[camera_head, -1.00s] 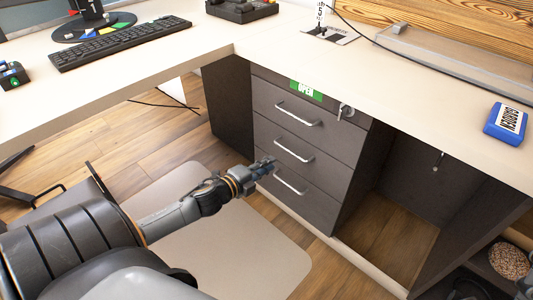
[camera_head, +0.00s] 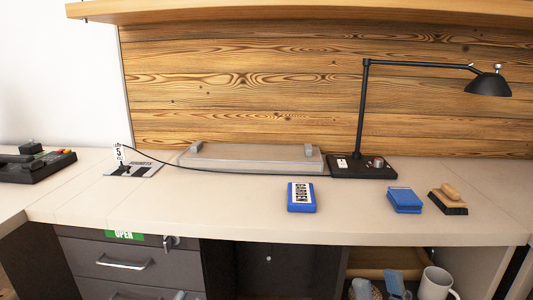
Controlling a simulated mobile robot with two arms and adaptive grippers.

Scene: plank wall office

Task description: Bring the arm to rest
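The pale desk (camera_head: 230,215) spans the view. On it are a blue GARDEN box (camera_head: 302,198), a blue block (camera_head: 404,200), a wooden-handled brush (camera_head: 449,199) and a black lamp (camera_head: 362,167). Dark drawers (camera_head: 75,255) and a shelf with a white mug (camera_head: 436,284) lie below.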

